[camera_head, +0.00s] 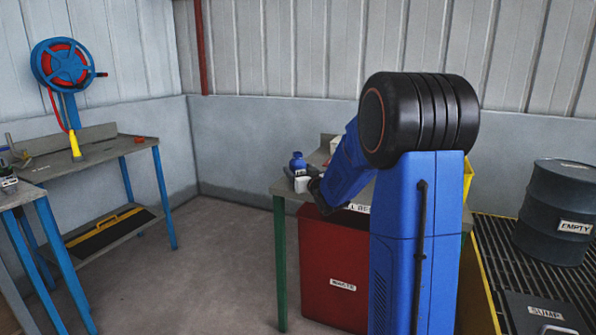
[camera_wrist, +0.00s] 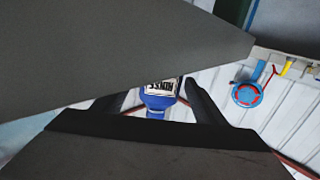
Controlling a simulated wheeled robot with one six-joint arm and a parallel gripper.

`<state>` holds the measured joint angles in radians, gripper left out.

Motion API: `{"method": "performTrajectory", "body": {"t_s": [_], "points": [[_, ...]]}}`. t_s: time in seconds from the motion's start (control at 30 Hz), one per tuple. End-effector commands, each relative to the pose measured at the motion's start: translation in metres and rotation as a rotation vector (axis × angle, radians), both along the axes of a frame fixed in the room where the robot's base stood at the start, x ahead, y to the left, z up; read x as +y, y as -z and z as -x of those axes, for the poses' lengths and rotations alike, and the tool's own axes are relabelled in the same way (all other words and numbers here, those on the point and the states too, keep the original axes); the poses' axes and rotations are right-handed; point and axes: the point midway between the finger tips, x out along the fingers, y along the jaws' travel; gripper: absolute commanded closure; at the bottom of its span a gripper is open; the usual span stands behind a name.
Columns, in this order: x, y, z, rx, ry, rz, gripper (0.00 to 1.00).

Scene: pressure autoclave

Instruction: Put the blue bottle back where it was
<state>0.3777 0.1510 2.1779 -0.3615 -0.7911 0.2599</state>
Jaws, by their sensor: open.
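The blue bottle (camera_head: 298,164) stands on the green-legged bench in the head view, at the bench's left end. A small white thing shows just below it; I cannot tell whether it is the bottle's label or a separate object. In the wrist view the bottle (camera_wrist: 158,98) appears upside down, with a pale label in black letters. My gripper (camera_wrist: 155,104) is open, with one dark finger on each side of the bottle in the picture. I cannot tell whether they touch it.
A red waste bin (camera_head: 335,268) stands under the bench (camera_head: 279,188). A steel bench (camera_head: 90,155) with blue legs is at the left, under a blue hose reel (camera_head: 63,65). A dark drum (camera_head: 557,212) stands on grating at the right. The floor between the benches is clear.

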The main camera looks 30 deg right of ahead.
Motion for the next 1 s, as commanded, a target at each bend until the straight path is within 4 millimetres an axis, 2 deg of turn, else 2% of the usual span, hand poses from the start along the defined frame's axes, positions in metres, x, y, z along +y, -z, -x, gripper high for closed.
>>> {"method": "performTrajectory", "body": {"t_s": [0.3, 0.5, 0.7, 0.87, 1.0], "points": [[0.007, -0.001, 0.061, -0.001, 0.001, 0.001, 0.35], [0.011, -0.001, 0.09, 0.0, 0.0, 0.0, 0.35], [0.013, 0.0, 0.102, 0.0, 0.0, 0.0, 0.35], [0.014, 0.0, 0.105, 0.003, 0.001, 0.001, 0.35], [0.023, -0.002, 0.112, 0.045, 0.014, 0.004, 0.35]]}}
